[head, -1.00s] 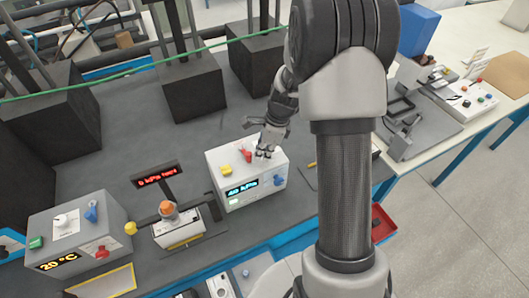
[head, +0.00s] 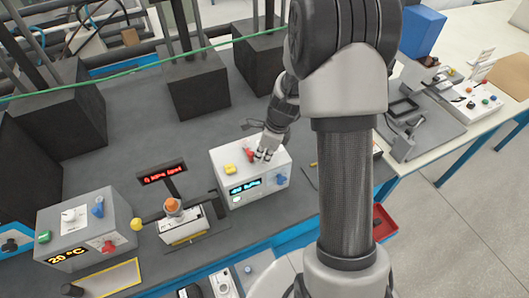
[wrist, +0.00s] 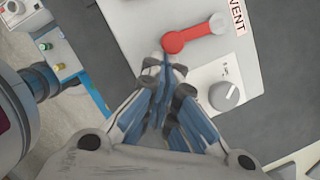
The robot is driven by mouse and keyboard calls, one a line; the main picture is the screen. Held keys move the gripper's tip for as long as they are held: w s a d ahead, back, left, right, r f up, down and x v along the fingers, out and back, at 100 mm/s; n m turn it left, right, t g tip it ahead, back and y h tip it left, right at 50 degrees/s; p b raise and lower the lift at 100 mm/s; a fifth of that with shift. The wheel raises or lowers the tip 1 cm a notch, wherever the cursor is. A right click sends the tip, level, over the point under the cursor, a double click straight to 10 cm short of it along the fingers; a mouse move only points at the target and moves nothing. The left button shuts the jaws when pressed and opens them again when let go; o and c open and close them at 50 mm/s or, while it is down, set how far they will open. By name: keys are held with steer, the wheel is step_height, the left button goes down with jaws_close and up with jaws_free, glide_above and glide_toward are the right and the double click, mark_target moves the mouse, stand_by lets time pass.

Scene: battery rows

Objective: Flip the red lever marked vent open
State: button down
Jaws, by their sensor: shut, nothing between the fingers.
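The red lever (wrist: 195,37) lies across the white top of a box in the wrist view, beside a label reading VENT. Its round knob end is at the left, and my gripper's closed fingertips (wrist: 168,62) are right at that knob; whether they touch it I cannot tell. In the head view the red lever (head: 248,154) sits on the white box (head: 237,192) with a blue display, and my gripper (head: 262,156) is just to its right, low over the box top. My gripper is shut and empty.
A grey knob (wrist: 224,96) is on the box top beside my fingers. A yellow button (head: 230,169) and a blue knob (head: 281,180) are also on the box. A small unit with an orange knob (head: 172,206) and a grey 20 °C box (head: 88,229) stand to the left.

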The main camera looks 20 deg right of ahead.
mark_target(248, 167)
steer(key=a+m+p, duration=0.2)
steer(key=shift+s+a+r+m+p, duration=0.1)
steer(key=shift+s+r+m+p, duration=0.05)
steer(key=shift+s+m+p, duration=0.15)
steer(key=a+m+h+p, duration=0.1)
steer(key=a+m+p, duration=0.1)
steer(key=shift+w+m+t, duration=0.15)
steer(key=shift+m+t, duration=0.15)
steer(key=shift+w+a, duration=0.1)
steer(key=shift+a, duration=0.05)
steer(key=shift+f, duration=0.2)
steer(key=shift+w+d+p, duration=0.35)
steer(key=shift+d+p, duration=0.2)
steer(key=shift+d, duration=0.25)
